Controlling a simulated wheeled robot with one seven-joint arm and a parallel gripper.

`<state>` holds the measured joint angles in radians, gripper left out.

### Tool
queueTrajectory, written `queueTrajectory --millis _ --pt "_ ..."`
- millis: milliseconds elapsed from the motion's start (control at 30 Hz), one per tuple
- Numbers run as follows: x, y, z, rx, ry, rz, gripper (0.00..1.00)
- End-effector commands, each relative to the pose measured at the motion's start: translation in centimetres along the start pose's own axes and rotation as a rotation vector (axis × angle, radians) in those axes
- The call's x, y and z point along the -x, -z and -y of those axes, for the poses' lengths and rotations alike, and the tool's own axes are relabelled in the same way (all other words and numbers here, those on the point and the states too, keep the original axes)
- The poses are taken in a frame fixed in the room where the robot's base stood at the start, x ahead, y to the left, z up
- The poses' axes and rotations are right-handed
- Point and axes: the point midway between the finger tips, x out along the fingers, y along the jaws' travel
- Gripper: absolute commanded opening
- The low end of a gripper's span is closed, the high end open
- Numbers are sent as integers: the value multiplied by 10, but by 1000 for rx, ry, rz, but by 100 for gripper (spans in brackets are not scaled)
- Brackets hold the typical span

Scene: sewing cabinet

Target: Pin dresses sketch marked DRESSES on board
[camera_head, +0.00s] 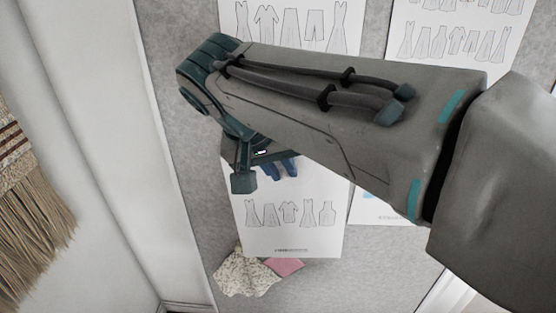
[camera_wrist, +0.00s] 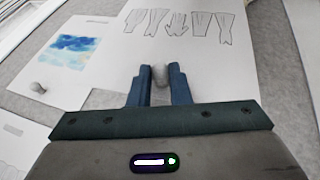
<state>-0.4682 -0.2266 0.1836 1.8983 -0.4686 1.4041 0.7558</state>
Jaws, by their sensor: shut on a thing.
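A white sheet with rows of clothing outlines (camera_head: 290,222) lies against the grey board (camera_head: 360,276), below and partly behind my gripper (camera_head: 284,168). Small print at its foot is too small to read, so I cannot tell whether it says DRESSES. Clothing drawings on a sheet (camera_wrist: 178,27) also show in the wrist view, just beyond the fingertips. My gripper (camera_wrist: 160,74) is shut on a small grey rounded pin (camera_wrist: 160,75) in front of this sheet. I cannot tell whether the pin touches the sheet. My arm hides the sheet's upper part in the head view.
Other clothing sheets (camera_head: 290,18) (camera_head: 460,30) hang higher on the board. A sheet with a blue watercolour patch (camera_wrist: 75,50) has a similar grey pin (camera_wrist: 38,88). Fabric swatches (camera_head: 243,275) hang below. A fringed woven hanging (camera_head: 30,215) is at far left.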

Motion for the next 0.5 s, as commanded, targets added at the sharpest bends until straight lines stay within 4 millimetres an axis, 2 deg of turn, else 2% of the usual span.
queueTrajectory --millis 500 --pt "-15 39 0 0 1 1 1"
